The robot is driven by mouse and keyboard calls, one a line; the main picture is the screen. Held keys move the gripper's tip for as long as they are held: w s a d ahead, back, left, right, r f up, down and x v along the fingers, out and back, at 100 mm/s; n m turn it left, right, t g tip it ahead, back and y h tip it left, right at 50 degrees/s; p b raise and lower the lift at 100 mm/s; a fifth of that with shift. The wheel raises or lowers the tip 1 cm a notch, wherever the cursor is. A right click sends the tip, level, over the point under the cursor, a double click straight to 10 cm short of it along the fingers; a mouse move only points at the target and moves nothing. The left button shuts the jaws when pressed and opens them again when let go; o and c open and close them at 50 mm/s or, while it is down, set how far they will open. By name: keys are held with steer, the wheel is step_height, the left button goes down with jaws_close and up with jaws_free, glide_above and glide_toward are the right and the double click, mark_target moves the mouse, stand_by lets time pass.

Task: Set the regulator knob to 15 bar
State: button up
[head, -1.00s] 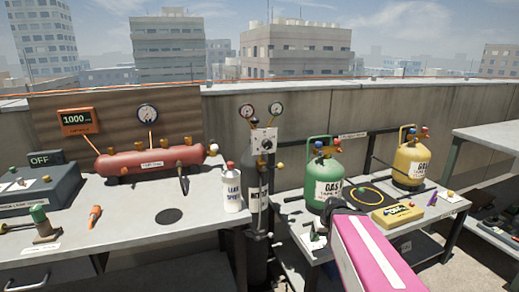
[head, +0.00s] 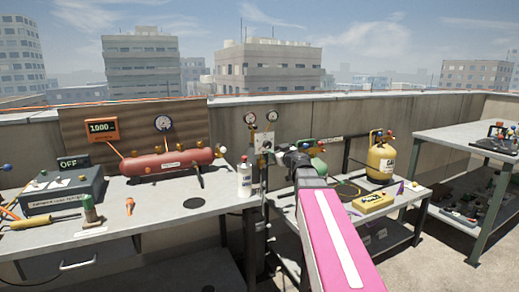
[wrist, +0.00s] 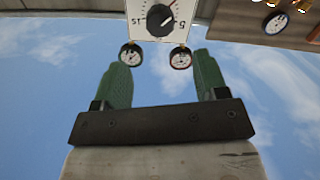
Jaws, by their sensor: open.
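The black regulator knob (wrist: 160,18) sits on a white dial plate at the top of the wrist view, which looks upside down. The plate carries a 15 at left and a 5 at right; the exact pointer reading is too small to tell. Two round gauges (wrist: 131,54) (wrist: 181,57) show beside the plate. In the head view the regulator panel (head: 262,141) is just left of my gripper (head: 287,154). My gripper's green fingers (wrist: 163,72) are open and empty, apart from the knob, with the knob roughly between them in the picture.
A white spray bottle (head: 244,178) stands on the left bench near the regulator. A green gas cylinder (head: 319,166) is partly hidden behind my arm. A yellow cylinder (head: 381,160) and a yellow box (head: 373,202) are on the right bench. A red tank (head: 165,163) lies at left.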

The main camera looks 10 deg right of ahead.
mark_target(269, 146)
steer(key=x, duration=1)
steer(key=shift+w+a+f, duration=0.1)
steer(key=shift+w, duration=0.3)
steer(key=c, duration=0.9)
